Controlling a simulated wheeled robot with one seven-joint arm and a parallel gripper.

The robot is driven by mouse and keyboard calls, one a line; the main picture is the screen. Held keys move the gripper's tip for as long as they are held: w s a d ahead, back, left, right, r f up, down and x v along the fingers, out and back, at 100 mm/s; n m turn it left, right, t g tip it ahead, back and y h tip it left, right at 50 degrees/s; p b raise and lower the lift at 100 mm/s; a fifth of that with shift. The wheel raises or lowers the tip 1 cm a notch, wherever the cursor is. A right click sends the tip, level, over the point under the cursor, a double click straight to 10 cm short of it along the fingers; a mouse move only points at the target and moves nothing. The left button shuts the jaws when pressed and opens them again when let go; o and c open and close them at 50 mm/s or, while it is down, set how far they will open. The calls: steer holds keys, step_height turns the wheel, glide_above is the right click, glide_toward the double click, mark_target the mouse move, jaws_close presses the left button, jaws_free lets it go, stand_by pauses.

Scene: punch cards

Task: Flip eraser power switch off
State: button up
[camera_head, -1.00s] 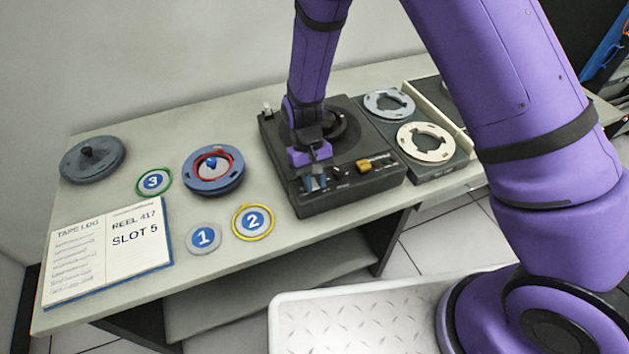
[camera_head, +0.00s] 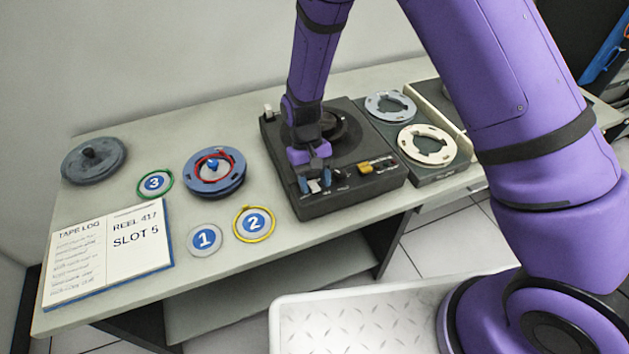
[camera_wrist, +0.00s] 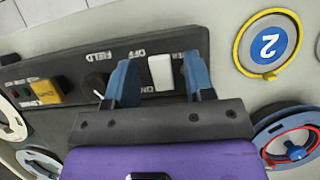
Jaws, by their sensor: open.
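The eraser (camera_head: 345,205) is a dark box with a round platter, standing on the bench in the head view. In the wrist view its front panel (camera_wrist: 75,65) carries a white power switch (camera_wrist: 161,72) with OFF and ON lettering at its two ends. My gripper (camera_head: 315,185) is over the panel's left part in the head view. In the wrist view my gripper (camera_wrist: 158,80) is open, with one blue finger on each side of the white switch and nothing held. I cannot tell whether the fingers touch the panel or which way the switch is tipped.
A dark FIELD knob (camera_wrist: 97,84) and a yellow button (camera_wrist: 46,92) sit on the same panel. A reel with a red ring (camera_head: 228,185), numbered discs and the tape log (camera_head: 85,270) lie to the left. Pale reels (camera_head: 427,146) lie in a tray at right.

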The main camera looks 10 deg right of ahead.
steer(key=v, duration=1)
steer(key=shift+r, duration=0.2)
steer(key=s+d+r+m+t+y, duration=0.1)
steer(key=s+d+r+t, duration=0.15)
steer(key=d+r, duration=0.65)
steer(key=s+d+r+t+y, duration=0.1)
steer(key=s+d+r+t, duration=0.15)
steer(key=d+r, duration=0.75)
steer(key=s+d+r+m+t, duration=0.1)
steer(key=s+d+r+t, duration=0.1)
steer(key=s+r, duration=0.3)
steer(key=s+d+r+m+t, duration=0.1)
steer(key=s+d+r+t, duration=0.2)
steer(key=s, duration=1)
step_height(320, 180, up, 4)
steer(key=shift+s+d+f+h, duration=0.2)
steer(key=shift+d+f+h, duration=0.1)
steer(key=shift+d, duration=0.7)
